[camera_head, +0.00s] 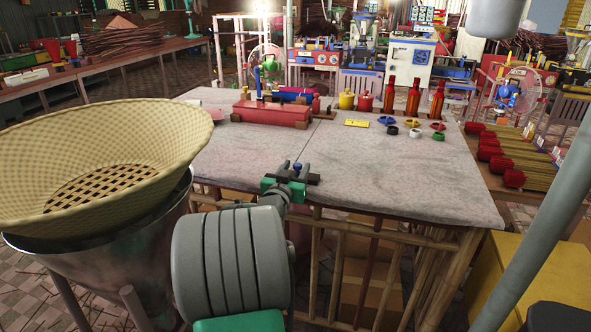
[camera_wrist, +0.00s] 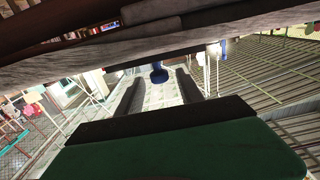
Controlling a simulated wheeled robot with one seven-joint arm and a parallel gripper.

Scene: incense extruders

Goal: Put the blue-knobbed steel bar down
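My gripper (camera_head: 293,172) is near the front edge of the table, in the middle of the head view. Its two dark fingers stand apart, and a blue knob (camera_head: 297,166) shows at the gap between them. In the wrist view the fingers (camera_wrist: 157,82) are also well apart, with pale background visible between them. There the blue knob (camera_wrist: 159,74) lies at the far end of the gap, with space on both sides. The steel body of the bar cannot be made out clearly. A short dark piece sticks out to the right of the fingers in the head view.
The grey table (camera_head: 400,185) has wide free room at its front and right. A red box-shaped device (camera_head: 271,113) stands behind my gripper. Several coloured rings and red bottles (camera_head: 413,98) are at the back right. A large woven basket (camera_head: 150,135) fills the left.

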